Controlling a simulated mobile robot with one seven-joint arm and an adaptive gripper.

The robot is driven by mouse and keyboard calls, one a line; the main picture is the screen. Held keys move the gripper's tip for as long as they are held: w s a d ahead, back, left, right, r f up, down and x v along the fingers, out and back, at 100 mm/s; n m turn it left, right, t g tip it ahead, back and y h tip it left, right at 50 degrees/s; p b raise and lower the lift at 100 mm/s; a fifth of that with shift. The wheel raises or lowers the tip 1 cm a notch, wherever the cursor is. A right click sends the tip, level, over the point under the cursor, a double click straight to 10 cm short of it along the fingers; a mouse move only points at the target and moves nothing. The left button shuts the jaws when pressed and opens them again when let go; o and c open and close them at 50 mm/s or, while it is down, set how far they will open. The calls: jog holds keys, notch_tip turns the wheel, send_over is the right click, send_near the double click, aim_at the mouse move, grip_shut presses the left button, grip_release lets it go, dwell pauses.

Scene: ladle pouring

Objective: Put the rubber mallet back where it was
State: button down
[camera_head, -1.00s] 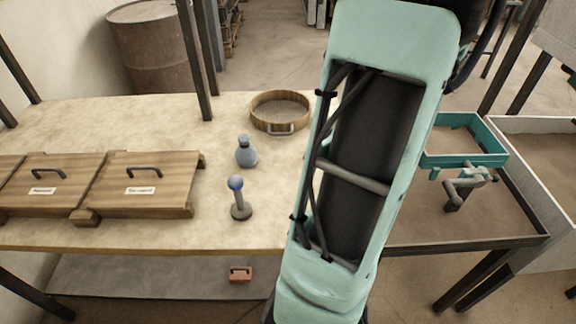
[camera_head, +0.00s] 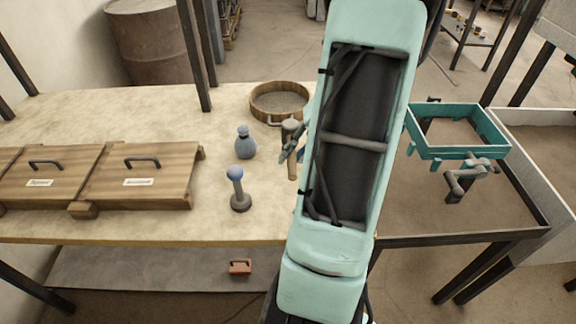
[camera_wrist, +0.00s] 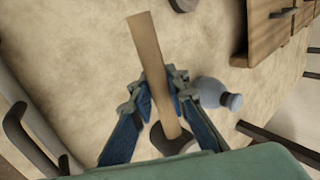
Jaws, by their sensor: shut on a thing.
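The rubber mallet has a dark grey head (camera_head: 291,128) and a light wooden handle (camera_head: 292,170). My gripper (camera_head: 290,152) is shut on the handle. In the head view the mallet is roughly upright, head up, just left of my arm and over the pale tabletop (camera_head: 120,112). In the wrist view the handle (camera_wrist: 148,48) passes between my gripper's blue fingers (camera_wrist: 160,88), and the dark head (camera_wrist: 172,138) is nearer the camera. I cannot tell whether the handle's end touches the table.
A blue-grey bottle (camera_head: 245,146) and a blue-knobbed stand (camera_head: 236,186) are left of the mallet. A round wooden sieve (camera_head: 255,108) is behind it. Wooden lids with handles (camera_head: 142,180) lie at left. A teal frame (camera_head: 458,153) is at right. Bare tabletop lies between.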

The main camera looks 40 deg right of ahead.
jog(key=shift+w+f, duration=0.3)
jog(key=shift+w+a+f, duration=0.1)
jog(key=shift+f, duration=1.5)
jog(key=shift+f+b, duration=0.2)
jog(key=shift+b, duration=0.2)
jog(key=c, duration=2.2)
grip_release()
jog(key=shift+o, duration=0.2)
